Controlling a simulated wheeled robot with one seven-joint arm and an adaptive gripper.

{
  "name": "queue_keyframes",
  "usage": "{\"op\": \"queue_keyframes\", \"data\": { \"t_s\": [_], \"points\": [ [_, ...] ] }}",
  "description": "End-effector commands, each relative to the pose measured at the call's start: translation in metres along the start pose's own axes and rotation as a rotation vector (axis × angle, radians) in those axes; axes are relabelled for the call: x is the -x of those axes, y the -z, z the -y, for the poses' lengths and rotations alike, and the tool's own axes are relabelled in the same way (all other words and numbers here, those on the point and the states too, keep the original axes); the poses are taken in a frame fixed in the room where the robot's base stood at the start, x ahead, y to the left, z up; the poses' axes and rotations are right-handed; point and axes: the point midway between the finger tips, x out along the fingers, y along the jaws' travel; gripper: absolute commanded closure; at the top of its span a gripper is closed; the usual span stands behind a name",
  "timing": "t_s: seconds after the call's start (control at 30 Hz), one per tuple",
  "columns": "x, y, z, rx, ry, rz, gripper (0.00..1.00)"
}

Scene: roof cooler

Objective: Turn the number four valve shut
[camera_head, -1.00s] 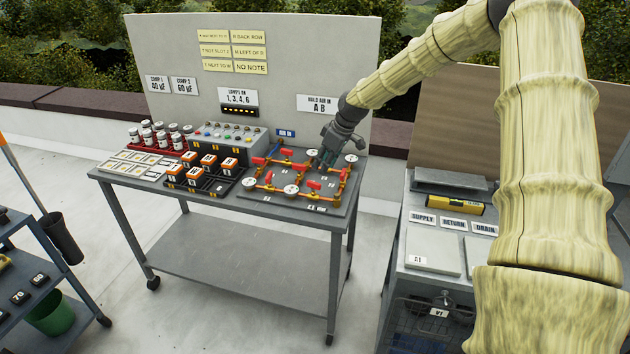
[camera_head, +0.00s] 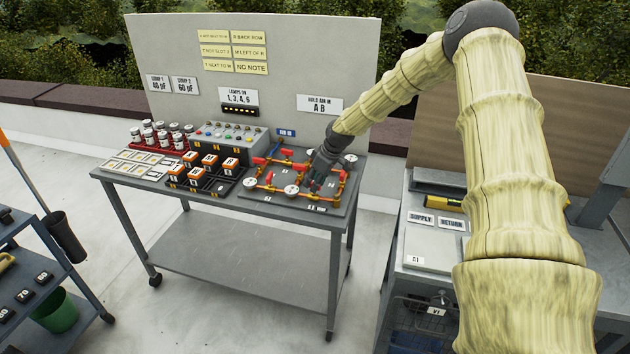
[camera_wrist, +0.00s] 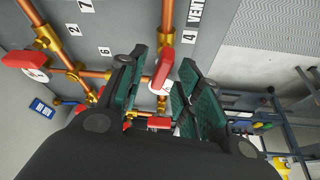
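The number four valve has a red handle (camera_wrist: 164,52) on a copper pipe, beside a plate marked 4 (camera_wrist: 189,37) in the wrist view. The handle lies roughly along the pipe, slightly tilted. My gripper (camera_wrist: 165,90) is open, with a green-padded finger on each side of the handle's line. The handle seems to sit between or just beyond the fingertips; I cannot tell contact. In the head view my gripper (camera_head: 318,182) is low over the front of the pipe board (camera_head: 250,202) and hides part of this valve.
Other red valve handles (camera_wrist: 24,60) and copper pipes lie close to the left. White round gauges (camera_head: 291,189) stand on the board. Black-and-orange blocks (camera_head: 208,160) and a switch box (camera_head: 230,143) are left of it. A panel (camera_head: 290,60) rises behind the table.

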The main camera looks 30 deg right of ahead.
Motion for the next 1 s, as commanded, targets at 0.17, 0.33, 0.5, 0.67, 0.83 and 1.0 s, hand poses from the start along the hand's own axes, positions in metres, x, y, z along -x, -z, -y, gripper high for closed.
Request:
{"op": "queue_keyframes", "data": {
  "t_s": [0.17, 0.33, 0.5, 0.67, 0.83, 1.0],
  "points": [
    [-0.0033, -0.0001, 0.0000, 0.000, 0.000, 0.000, 0.66],
    [-0.0035, -0.0001, 0.0001, 0.000, 0.000, 0.000, 0.66],
    [-0.0034, -0.0001, 0.0001, 0.000, 0.000, 0.000, 0.88],
    [-0.0033, -0.0001, 0.0000, 0.000, 0.000, 0.000, 1.00],
    [-0.0032, 0.0001, -0.0001, -0.005, -0.003, 0.000, 1.00],
    [-0.0031, 0.0003, 0.0003, -0.040, -0.019, 0.001, 1.00]
  ]
}}
